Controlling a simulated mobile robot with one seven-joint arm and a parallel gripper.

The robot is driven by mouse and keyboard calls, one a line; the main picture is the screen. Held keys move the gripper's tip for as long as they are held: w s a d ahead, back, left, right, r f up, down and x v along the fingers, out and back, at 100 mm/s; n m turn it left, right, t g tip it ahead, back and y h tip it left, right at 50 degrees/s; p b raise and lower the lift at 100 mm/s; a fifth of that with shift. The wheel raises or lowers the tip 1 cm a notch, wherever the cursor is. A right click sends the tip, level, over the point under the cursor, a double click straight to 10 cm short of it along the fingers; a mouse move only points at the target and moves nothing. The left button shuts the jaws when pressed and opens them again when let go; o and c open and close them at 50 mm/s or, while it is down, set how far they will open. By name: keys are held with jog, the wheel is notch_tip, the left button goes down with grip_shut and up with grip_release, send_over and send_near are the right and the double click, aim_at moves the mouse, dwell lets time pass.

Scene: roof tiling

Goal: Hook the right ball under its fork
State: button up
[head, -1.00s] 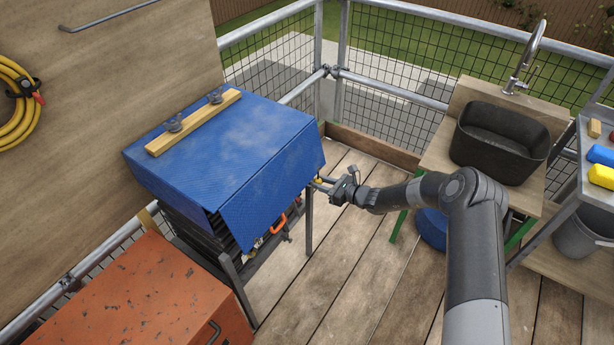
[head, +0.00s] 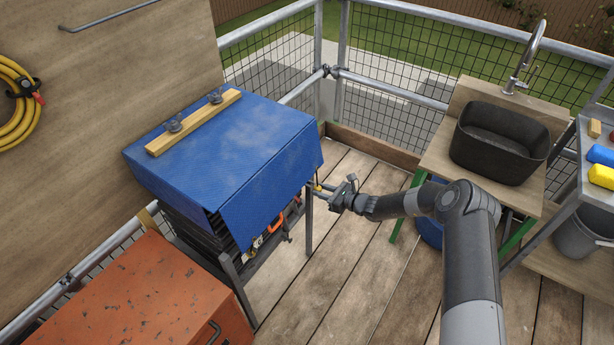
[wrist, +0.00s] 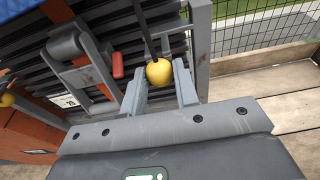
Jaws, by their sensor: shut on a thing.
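The right ball, small and yellow (wrist: 158,72), sits between the two grey fingers of my gripper (wrist: 159,88) in the wrist view. My gripper is shut on it. A dark cord runs from the ball up and away toward the dark ribbed stack. In the head view my gripper (head: 324,189) is beside the right front corner of the blue cover (head: 245,150), just below its edge, and the ball is a tiny yellow spot there. Grey metal shows just behind the ball in the wrist view; I cannot tell whether it is the fork. The ball appears below it.
Another yellow ball (wrist: 6,99) shows at the left edge. A grey frame post (wrist: 201,45) stands close on the right. The wooden deck (head: 350,265) in front is clear.

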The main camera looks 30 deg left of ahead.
jog(key=shift+d+f, duration=0.15)
jog(key=shift+f, duration=1.65)
jog(key=shift+a+f, duration=0.2)
jog(key=shift+a, duration=2.2)
jog(key=shift+r, duration=0.9)
